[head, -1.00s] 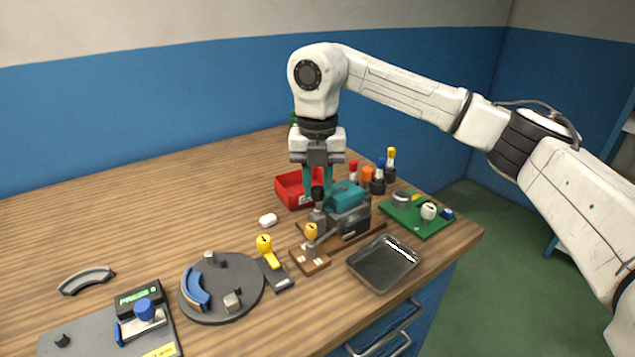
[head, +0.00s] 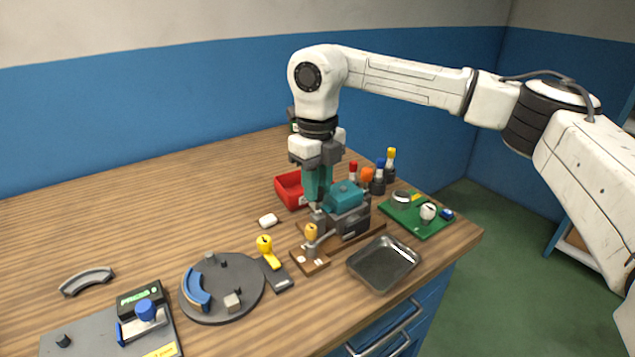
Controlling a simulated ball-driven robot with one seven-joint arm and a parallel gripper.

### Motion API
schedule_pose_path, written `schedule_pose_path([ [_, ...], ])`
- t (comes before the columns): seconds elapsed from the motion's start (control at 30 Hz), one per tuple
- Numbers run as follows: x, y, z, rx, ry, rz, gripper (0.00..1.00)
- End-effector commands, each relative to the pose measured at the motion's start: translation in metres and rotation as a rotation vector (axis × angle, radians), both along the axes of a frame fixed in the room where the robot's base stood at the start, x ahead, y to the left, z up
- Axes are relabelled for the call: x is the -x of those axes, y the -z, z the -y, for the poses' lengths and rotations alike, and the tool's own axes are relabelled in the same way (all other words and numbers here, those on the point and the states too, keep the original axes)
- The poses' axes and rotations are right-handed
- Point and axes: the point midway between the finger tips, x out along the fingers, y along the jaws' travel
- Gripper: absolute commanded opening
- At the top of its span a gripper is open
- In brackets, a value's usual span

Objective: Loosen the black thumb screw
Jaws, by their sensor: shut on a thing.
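My gripper (head: 316,200) points straight down over the left end of a dark grey clamp device (head: 350,222) with a teal block on top. Its teal fingers are shut on the black thumb screw, which they hide almost wholly now. The device stands on a wooden base (head: 313,263), with a lever and a yellow-orange knob (head: 311,231) at the front left, close to the fingers.
A red bin (head: 289,190) stands just behind the gripper. Several coloured-top drivers (head: 378,180) and a green board (head: 415,216) are to the right. A metal tray (head: 384,264) lies in front, near the table edge. A grey disc (head: 245,297) lies left. Free table lies at back left.

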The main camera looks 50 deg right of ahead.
Motion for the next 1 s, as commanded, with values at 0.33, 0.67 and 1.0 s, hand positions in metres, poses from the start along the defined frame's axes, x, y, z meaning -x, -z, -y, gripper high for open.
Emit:
schedule_pose_path([
  [0.33, -0.0011, -0.0013, 0.0007, 0.001, -0.112, 0.005, 0.0],
  [0.67, -0.0014, -0.0013, 0.0005, 0.002, -0.127, 0.006, 0.0],
  [1.0, -0.001, -0.0009, 0.0003, 0.001, -0.126, 0.005, 0.44],
])
